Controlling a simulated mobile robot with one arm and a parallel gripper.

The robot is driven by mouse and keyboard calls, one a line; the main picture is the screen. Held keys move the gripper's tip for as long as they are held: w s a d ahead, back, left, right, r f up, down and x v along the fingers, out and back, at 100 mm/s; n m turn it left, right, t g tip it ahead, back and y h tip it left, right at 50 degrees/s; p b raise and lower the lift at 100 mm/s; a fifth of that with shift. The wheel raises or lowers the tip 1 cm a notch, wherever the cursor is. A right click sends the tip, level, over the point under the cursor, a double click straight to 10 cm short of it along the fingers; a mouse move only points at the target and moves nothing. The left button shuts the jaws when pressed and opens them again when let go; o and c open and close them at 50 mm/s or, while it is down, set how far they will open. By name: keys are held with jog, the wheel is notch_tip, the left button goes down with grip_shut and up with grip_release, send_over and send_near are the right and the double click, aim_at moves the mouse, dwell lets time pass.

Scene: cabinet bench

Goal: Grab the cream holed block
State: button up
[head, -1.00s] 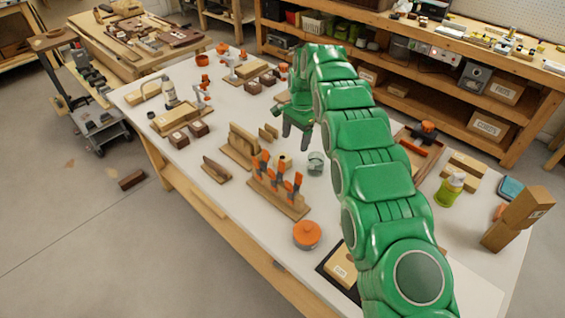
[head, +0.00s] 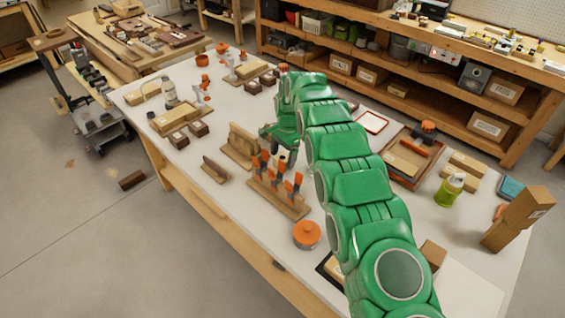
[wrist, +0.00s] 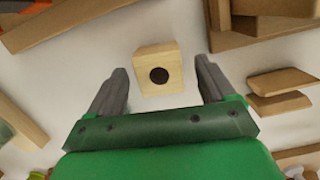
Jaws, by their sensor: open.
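The cream holed block (wrist: 170,84) stands on the white bench top in the wrist view, with a dark round hole in the face turned to me. My gripper (wrist: 161,69) is open, with one grey finger to each side of the block and a gap on both sides. The block lies close to the level of the fingertips in the picture; I cannot tell how far below them it is. In the head view my gripper (head: 285,152) is just behind the wooden stand with orange-handled tools, and the block is hidden or too small to make out.
The tool stand (head: 280,195) is close in front of my gripper. A wooden block stand (head: 240,147) is to its left. Wooden pieces (wrist: 278,92) lie right of the block.

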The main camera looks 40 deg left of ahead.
jog(key=shift+s+f, duration=0.15)
jog(key=shift+f, duration=0.7)
jog(key=c, duration=1.1)
jog(key=shift+o, duration=0.2)
